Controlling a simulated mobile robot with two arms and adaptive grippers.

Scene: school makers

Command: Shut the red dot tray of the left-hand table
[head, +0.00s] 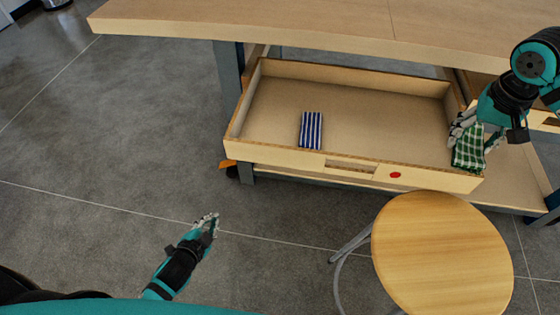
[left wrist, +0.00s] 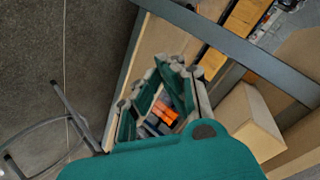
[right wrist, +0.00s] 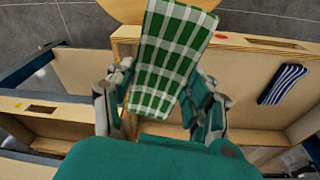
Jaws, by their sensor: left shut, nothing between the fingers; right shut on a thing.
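The red dot tray (head: 250,110) is a shallow wooden drawer, pulled out from under the tabletop; its front has a slot and a red dot (head: 395,175). A blue-and-white striped cloth item (head: 311,130) lies inside it. My right gripper (head: 472,135) is shut on a green-and-white checked cloth item (head: 468,154), over the tray's right side in the head view. This item fills the middle of the right wrist view (right wrist: 168,60). My left gripper (head: 211,222) is shut and empty, in front of and apart from the tray; its fingers show in the left wrist view (left wrist: 172,85).
A round wooden stool (head: 443,250) stands close in front of the tray's right part. The tabletop (head: 300,22) overhangs the tray's back. Another slotted wooden front (right wrist: 70,118) shows in the right wrist view. Floor at the left is clear.

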